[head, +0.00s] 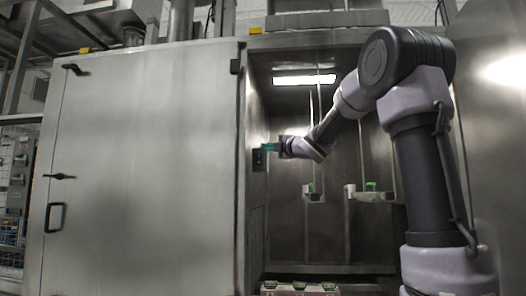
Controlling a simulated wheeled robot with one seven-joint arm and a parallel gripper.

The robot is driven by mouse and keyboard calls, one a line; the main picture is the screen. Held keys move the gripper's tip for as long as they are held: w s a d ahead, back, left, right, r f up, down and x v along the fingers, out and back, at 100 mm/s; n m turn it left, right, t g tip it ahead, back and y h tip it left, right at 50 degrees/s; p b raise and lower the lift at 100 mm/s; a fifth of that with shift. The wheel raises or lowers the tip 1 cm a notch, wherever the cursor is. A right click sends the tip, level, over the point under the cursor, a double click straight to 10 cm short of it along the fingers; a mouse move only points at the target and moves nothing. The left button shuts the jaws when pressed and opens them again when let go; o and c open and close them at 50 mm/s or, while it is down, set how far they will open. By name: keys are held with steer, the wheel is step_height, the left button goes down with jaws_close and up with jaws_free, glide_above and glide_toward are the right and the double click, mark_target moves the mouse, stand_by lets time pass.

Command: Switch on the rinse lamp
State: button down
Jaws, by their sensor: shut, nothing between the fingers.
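A small dark switch box (258,160) is on the inner left wall of the washer opening, near its front edge. My gripper (268,148) reaches in from the right with its teal fingertips at the box's upper right. The fingers look shut with nothing held. I cannot tell whether they touch the box, and its switch is too small or hidden to make out. A bright white light strip (304,80) glows near the top of the chamber; I cannot tell whether it is the rinse lamp.
A large metal door panel (145,170) with black handles fills the left. Racks with green-topped items (371,187) are inside the chamber. A row of small containers (299,287) sits at the bottom of the opening. A metal wall (500,160) stands at the right.

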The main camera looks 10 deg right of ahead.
steer(key=s+d, duration=0.1)
steer(key=s, duration=0.2)
steer(key=s+d, duration=0.1)
steer(key=s, duration=0.1)
steer(key=shift+s+d+r, duration=0.1)
steer(key=shift+d+r, duration=0.25)
steer(key=shift+r, duration=0.05)
